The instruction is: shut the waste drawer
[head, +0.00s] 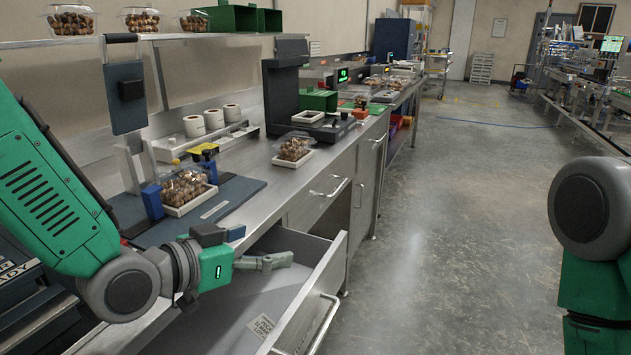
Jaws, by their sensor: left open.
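The waste drawer (333,268) stands pulled out from the steel counter, at the lower middle of the head view. Its inside shows a pale floor with a printed label and no waste that I can see. A bar handle (322,325) is on its front panel. My left gripper (288,260) is open and empty, over the drawer's opening on the inner side of the front panel. I cannot tell whether it touches the drawer. My right arm shows at the right edge, but its gripper is out of view.
Clamshell trays of brown food stand on the counter, one (184,189) beside a blue block and another (294,148) farther back. A closed drawer (322,192) with a handle is beyond the open one. The floor (440,240) to the right is clear.

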